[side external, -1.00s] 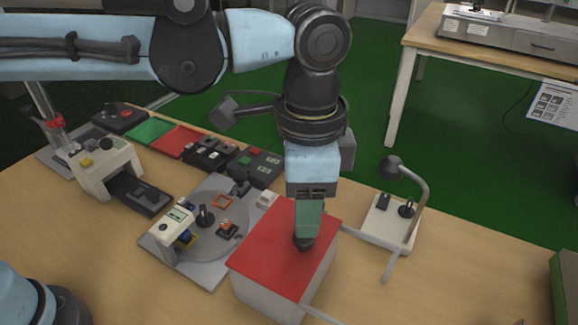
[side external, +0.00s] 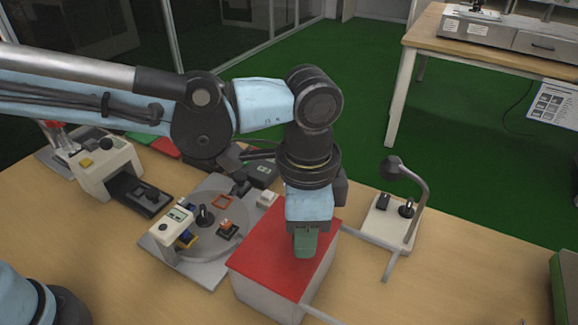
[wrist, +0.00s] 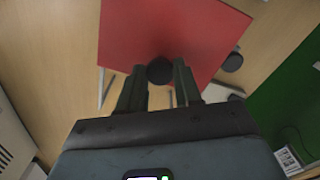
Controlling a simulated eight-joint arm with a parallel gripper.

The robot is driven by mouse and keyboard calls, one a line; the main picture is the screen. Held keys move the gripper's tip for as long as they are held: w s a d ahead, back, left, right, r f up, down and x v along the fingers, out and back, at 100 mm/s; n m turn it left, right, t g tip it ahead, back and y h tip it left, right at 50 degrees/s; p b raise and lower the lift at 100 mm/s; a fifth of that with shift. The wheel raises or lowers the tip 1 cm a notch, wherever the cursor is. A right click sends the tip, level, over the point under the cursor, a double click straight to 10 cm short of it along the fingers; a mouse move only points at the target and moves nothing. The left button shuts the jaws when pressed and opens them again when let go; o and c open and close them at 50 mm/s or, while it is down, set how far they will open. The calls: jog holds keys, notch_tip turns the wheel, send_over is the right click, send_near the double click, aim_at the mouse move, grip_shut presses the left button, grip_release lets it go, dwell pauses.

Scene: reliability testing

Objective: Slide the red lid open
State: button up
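The red lid (side external: 268,262) lies flat on top of a white box (side external: 262,293) at the front of the table and appears to cover it. It fills the upper middle of the wrist view (wrist: 200,30). A round black knob (wrist: 160,71) on the lid shows between my two fingers, with a gap on either side. My gripper (side external: 304,253) points down over the lid and hides the knob in the side view. In the wrist view my gripper (wrist: 158,80) is open, with its fingers on both sides of the knob. I cannot tell whether the fingertips touch the lid.
A grey board with a round plate (side external: 205,240) and small devices stands left of the box. A lamp on a white base (side external: 388,222) stands to the right, with grey bars (side external: 391,264) near the box. Clear wood lies at the front right.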

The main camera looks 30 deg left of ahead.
jog(key=shift+c, duration=0.9)
jog(key=d, duration=0.9)
jog(key=shift+d, duration=0.3)
jog(key=o, duration=0.6)
jog(key=shift+c, duration=0.2)
jog(key=shift+r, duration=0.1)
jog(key=shift+r, duration=2.45)
